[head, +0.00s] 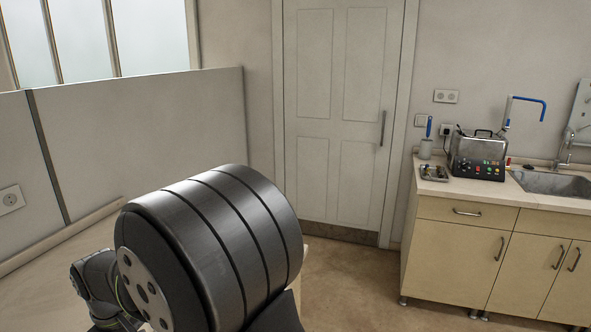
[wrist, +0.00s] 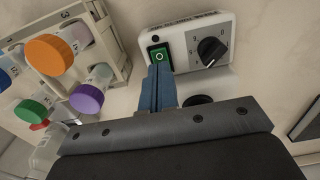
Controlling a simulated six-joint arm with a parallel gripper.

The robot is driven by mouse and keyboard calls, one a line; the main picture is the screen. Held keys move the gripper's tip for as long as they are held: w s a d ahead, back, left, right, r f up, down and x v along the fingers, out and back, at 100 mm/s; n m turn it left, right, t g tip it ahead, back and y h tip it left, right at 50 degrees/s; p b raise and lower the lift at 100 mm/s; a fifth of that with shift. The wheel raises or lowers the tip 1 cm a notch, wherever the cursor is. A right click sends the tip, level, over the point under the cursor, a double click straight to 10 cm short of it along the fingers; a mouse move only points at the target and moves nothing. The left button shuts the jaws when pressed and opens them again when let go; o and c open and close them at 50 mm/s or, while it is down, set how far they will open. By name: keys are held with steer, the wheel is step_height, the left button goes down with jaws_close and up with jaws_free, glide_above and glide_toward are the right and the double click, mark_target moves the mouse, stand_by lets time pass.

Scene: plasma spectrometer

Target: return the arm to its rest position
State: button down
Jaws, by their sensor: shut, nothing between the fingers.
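My gripper (wrist: 158,85) shows in the wrist view as two blue fingers pressed together, with nothing between them. The fingertips appear just in front of a green switch (wrist: 158,58) on a white device (wrist: 188,42); I cannot tell if they touch it. The device also has a black dial (wrist: 211,52) with a numbered scale. In the head view my dark arm link fills the lower left, and the gripper is not visible there.
In the wrist view a rack (wrist: 107,35) holds tubes with orange, purple and green caps, left of the fingers. The head view shows a partition (head: 140,125), a closed door (head: 340,120) and a counter (head: 480,190) with a metal bath unit (head: 478,155) and sink (head: 555,183).

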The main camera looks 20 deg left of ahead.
step_height(320, 180, down, 2)
steer(key=shift+f, duration=0.1)
steer(key=shift+a+r, duration=0.1)
steer(key=shift+r, duration=0.1)
steer(key=a+r+h, duration=0.1)
steer(key=a+r, duration=0.2)
steer(key=r, duration=1)
steer(key=shift+r, duration=0.35)
steer(key=shift+y, duration=0.5)
steer(key=d+f, duration=0.1)
steer(key=f, duration=0.3)
steer(key=d+f, duration=0.1)
steer(key=f, duration=0.4)
steer(key=d+f, duration=0.1)
steer(key=f, duration=0.3)
steer(key=shift+d+f, duration=0.1)
steer(key=shift+f, duration=0.3)
steer(key=shift+r, duration=1.05)
